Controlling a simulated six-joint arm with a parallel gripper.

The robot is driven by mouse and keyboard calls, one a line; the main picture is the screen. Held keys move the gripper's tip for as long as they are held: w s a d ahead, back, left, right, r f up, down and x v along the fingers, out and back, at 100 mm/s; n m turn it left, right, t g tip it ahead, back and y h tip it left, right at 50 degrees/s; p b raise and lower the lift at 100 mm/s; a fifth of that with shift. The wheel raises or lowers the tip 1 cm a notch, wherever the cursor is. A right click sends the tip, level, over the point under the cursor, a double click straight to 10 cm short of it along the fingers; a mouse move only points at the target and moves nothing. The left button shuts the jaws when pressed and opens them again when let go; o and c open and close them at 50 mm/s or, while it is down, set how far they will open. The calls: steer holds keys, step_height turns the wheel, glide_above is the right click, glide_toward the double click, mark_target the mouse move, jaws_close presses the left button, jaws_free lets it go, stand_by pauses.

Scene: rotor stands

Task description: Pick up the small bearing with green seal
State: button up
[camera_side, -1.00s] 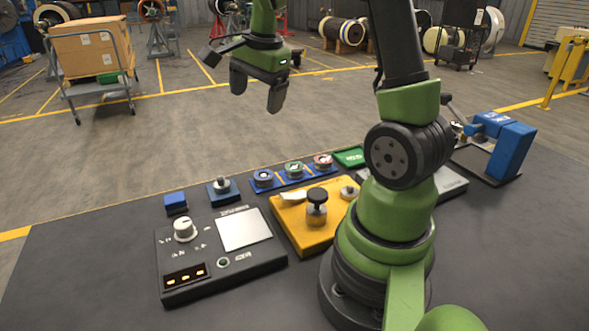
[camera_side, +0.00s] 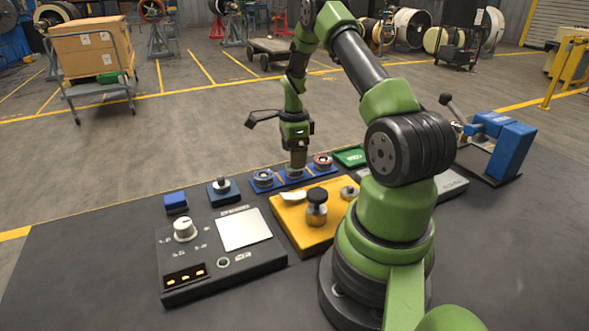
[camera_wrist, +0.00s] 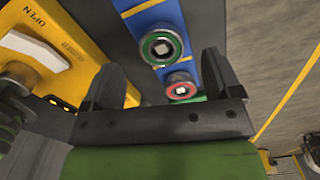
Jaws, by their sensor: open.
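The bearing with the green seal (camera_wrist: 161,47) sits on a blue strip (camera_wrist: 147,16) in the wrist view, with a square pale centre. My gripper (camera_wrist: 161,68) is open, its two dark fingers apart with the green-sealed bearing ahead of the gap between them. In the side view my gripper (camera_side: 298,168) points down over the middle place of the blue strip and hides the bearing there. I cannot tell whether the fingers touch anything. A red-sealed bearing (camera_wrist: 181,88) lies beside the green one, nearer the gripper body, and shows to the right in the side view (camera_side: 322,161).
A blue-sealed bearing (camera_side: 263,178) stands left of my gripper. A yellow fixture (camera_side: 292,228) with a black knob is in front. A green tray (camera_side: 349,157) lies to the right, and a black control box (camera_side: 222,250) stands front left.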

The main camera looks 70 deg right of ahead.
mark_target(291, 172)
step_height(291, 172, down, 4)
steer(key=shift+d+r, duration=0.1)
steer(key=shift+r, duration=0.1)
steer(key=shift+c, duration=0.2)
steer(key=c, duration=1)
steer(key=shift+c, duration=0.2)
steer(key=shift+r, duration=0.1)
